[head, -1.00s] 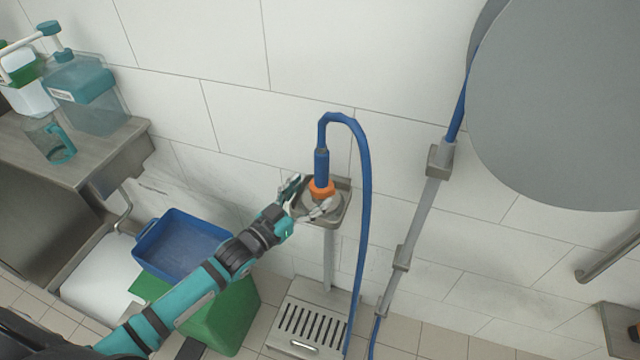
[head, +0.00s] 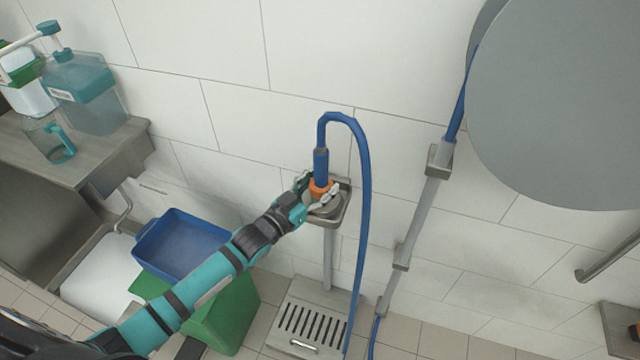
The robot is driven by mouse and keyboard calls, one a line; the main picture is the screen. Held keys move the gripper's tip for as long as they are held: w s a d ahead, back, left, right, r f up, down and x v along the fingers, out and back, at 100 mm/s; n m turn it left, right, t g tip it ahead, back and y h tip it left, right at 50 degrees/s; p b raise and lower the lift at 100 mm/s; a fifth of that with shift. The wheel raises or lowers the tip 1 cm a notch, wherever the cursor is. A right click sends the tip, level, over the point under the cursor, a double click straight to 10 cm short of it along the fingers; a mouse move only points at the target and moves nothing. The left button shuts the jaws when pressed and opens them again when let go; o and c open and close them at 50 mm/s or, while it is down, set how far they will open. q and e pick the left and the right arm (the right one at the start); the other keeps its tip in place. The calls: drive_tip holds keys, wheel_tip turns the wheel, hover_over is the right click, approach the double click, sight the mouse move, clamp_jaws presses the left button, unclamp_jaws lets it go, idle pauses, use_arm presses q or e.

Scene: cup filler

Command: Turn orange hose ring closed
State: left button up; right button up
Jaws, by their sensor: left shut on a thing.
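The orange hose ring (head: 319,190) sits around the lower end of the blue hose (head: 364,220), just below its upright blue nozzle (head: 321,166). It stands over a small grey holder (head: 338,217) on a post. My left gripper (head: 319,193) comes in from the lower left, with a finger on each side of the ring, and is shut on it. The fingers cover part of the ring and the holder. My right gripper is not in view.
A slotted drain box (head: 306,322) is under the post. A counter (head: 78,160) with bottles stands at the left. A large grey disc (head: 560,100) fills the upper right.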

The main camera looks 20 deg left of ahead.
use_arm(q)
drive_tip(key=shift+c, duration=0.9)
drive_tip(key=shift+m+g+h+b, duration=0.75)
drive_tip(key=shift+m+h, duration=0.25)
drive_tip(key=shift+h, duration=0.4)
drive_tip(key=o, duration=1.2)
drive_tip(key=shift+s+a, duration=0.1)
drive_tip(key=v, duration=1.1)
drive_tip(key=shift+s+a, duration=0.2)
drive_tip(key=shift+s, duration=0.15)
